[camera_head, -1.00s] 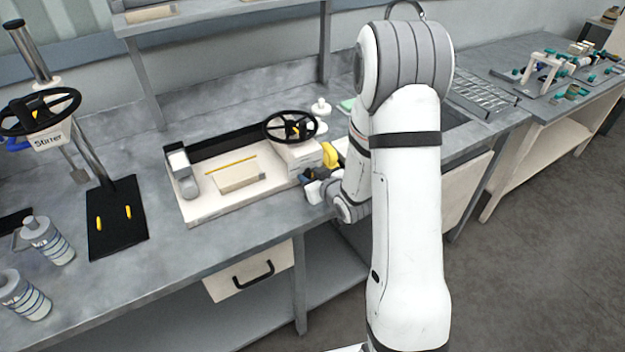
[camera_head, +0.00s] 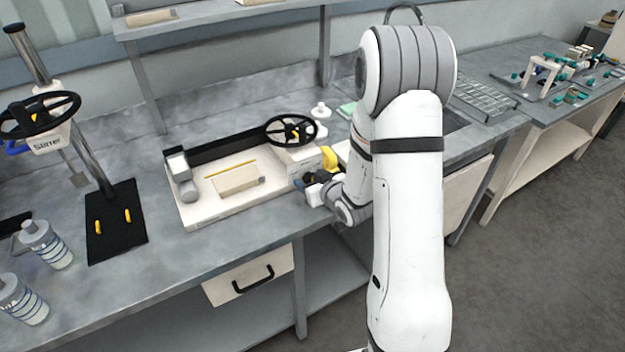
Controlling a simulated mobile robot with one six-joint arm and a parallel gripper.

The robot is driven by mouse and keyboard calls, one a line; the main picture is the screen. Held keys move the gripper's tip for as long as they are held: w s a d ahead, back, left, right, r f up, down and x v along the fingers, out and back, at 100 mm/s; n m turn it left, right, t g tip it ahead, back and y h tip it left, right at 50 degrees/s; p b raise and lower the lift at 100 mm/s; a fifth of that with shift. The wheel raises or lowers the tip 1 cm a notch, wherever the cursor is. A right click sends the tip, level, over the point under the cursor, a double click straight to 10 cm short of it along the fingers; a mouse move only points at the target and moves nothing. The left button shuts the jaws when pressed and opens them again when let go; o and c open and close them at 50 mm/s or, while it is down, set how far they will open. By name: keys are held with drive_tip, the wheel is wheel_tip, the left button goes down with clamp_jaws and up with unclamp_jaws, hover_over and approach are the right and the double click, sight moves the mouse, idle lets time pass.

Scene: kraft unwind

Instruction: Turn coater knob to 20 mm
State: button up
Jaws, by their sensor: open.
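The coater (camera_head: 190,213) is a low cream-coloured bench unit in the middle of the grey bench. A black spoked handwheel (camera_head: 291,130) stands on the cream block at its right end. A yellow part (camera_head: 329,159) shows on the right side of that block, beside my wrist; I cannot tell whether it is the knob. My gripper (camera_head: 308,180) is at the right end of the coater, below the handwheel and close to the block. It is small and partly hidden by my wrist. It is open, and I cannot tell whether it touches anything. No scale reading is legible.
A stirrer (camera_head: 50,140) with a black wheel and black base plate (camera_head: 117,220) stands to the left. Two bottles (camera_head: 45,245) stand at the front left. A shelf (camera_head: 200,18) is above the bench. A sink and a second bench are at the right.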

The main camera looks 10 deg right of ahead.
sight(312, 178)
drive_tip(key=shift+s, duration=0.1)
drive_tip(key=v, duration=0.6)
drive_tip(key=shift+r+p, duration=0.35)
drive_tip(key=shift+s+d+p, duration=0.2)
drive_tip(key=shift+s+p, duration=0.05)
drive_tip(key=shift+p, duration=0.65)
drive_tip(key=shift+s+r+p, duration=0.1)
drive_tip(key=shift+s+p, duration=0.25)
drive_tip(key=shift+s, duration=0.05)
drive_tip(key=shift+d, duration=0.1)
